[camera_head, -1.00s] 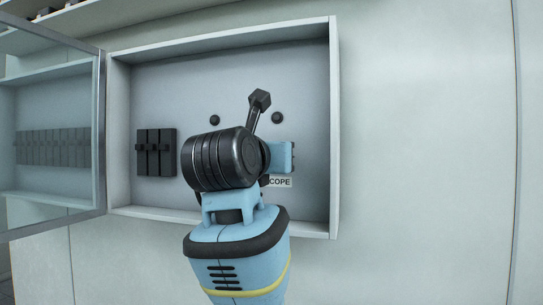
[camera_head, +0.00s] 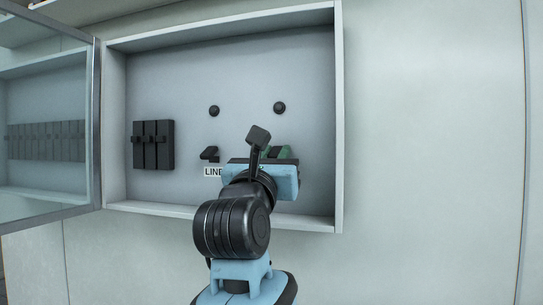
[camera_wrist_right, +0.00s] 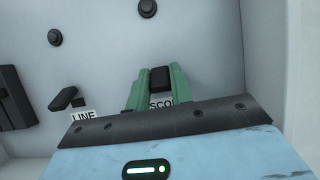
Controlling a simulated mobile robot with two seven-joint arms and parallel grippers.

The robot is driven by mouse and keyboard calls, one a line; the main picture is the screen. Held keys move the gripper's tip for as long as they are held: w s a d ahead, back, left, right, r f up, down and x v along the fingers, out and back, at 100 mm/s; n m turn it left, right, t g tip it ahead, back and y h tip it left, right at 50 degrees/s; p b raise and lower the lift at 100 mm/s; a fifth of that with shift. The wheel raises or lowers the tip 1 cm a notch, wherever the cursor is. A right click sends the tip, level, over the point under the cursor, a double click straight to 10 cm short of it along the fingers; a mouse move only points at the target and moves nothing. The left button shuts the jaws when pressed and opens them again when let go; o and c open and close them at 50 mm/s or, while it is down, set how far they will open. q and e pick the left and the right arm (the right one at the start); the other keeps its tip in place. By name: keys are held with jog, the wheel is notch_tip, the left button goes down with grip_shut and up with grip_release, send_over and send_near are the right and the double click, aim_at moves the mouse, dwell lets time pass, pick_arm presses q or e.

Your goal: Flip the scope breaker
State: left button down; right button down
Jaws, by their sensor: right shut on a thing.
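The scope breaker (camera_wrist_right: 160,79) is a black lever above a white label reading "SCO" (camera_wrist_right: 160,104), partly covered, in the right wrist view. My right gripper (camera_wrist_right: 158,84) has its two green fingers on either side of this lever and is shut on it. In the head view my right gripper (camera_head: 279,153) is at the lower right inside the cabinet, and its blue body and wrist hide most of the breaker and its label. My left gripper is not in view.
The line breaker (camera_head: 209,153) with its "LINE" label (camera_head: 213,172) is just left of my gripper. Black switches (camera_head: 153,145) stand further left, and two round knobs (camera_head: 214,111) (camera_head: 279,107) are above. The glass door (camera_head: 50,130) hangs open at left.

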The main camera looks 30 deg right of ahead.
dwell(0.3)
jog(key=c, duration=1.5)
grip_release()
jog(key=shift+o, duration=1.3)
jog(key=shift+a+f+t, duration=0.1)
jog(key=shift+t, duration=0.2)
